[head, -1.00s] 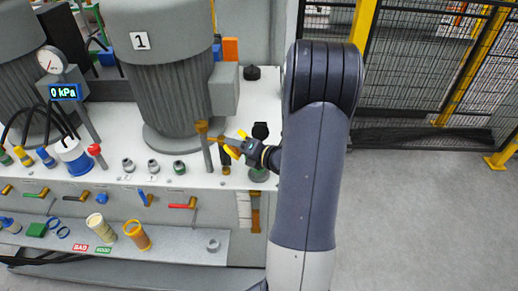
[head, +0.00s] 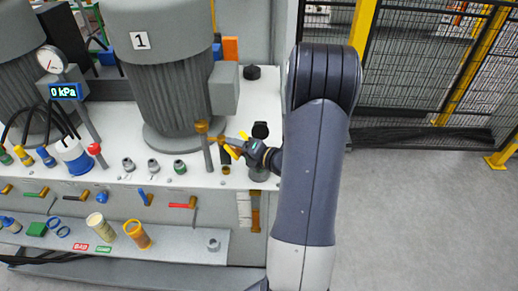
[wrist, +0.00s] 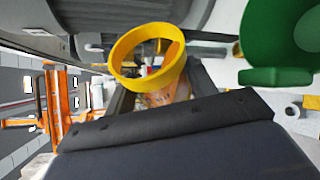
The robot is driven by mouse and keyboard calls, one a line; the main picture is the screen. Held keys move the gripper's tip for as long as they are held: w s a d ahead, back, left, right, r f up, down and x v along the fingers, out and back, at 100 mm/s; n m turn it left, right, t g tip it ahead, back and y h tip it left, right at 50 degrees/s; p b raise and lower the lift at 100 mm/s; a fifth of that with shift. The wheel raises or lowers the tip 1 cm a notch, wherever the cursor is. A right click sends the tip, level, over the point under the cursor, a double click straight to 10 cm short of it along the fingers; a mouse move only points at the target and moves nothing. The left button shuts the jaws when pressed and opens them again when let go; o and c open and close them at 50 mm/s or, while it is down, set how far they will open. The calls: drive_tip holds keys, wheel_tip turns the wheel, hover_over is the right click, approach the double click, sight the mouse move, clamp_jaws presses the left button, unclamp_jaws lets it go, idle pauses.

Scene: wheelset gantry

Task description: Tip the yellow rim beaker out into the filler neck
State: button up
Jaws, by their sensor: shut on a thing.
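My gripper (head: 250,147) is shut on the yellow rim beaker, above the right end of the white bench top. In the wrist view the beaker's yellow rim (wrist: 148,50) stands between the dark fingers, and its orange-tinted wall (wrist: 165,92) shows below. The rim looks tilted in that view; I cannot tell whether anything pours out. In the head view only small yellow parts show at my gripper. A short grey neck (head: 259,173), likely the filler neck, stands just below my gripper, partly hidden by the arm. An upright black cap (head: 260,130) is behind it.
A brass-topped post (head: 206,150) stands close left of my gripper, beside the large grey motor (head: 170,90). A large green part (wrist: 280,40) is close at upper right in the wrist view. A cream cup (head: 100,227) and an orange cup (head: 138,235) stand on the lower shelf.

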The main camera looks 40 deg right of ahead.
sight(245, 139)
drive_tip(key=shift+r+m+y+p, duration=0.4)
drive_tip(key=shift+m+p, duration=0.1)
drive_tip(key=shift+m, duration=0.1)
idle(0.6)
drive_tip(key=shift+d+r+m+t+p, duration=0.2)
drive_tip(key=shift+d+m+p, duration=0.15)
drive_tip(key=shift+d+p, duration=0.15)
drive_tip(key=shift+d+r+m+t+p, duration=0.1)
drive_tip(key=shift+d+r+m+p, duration=0.05)
drive_tip(key=shift+d+m+p, duration=0.25)
idle(0.4)
drive_tip(key=shift+d+r+m+t+y+p, duration=0.25)
drive_tip(key=shift+r+m+t+y+p, duration=0.3)
drive_tip(key=shift+m+p, duration=0.65)
idle(1.0)
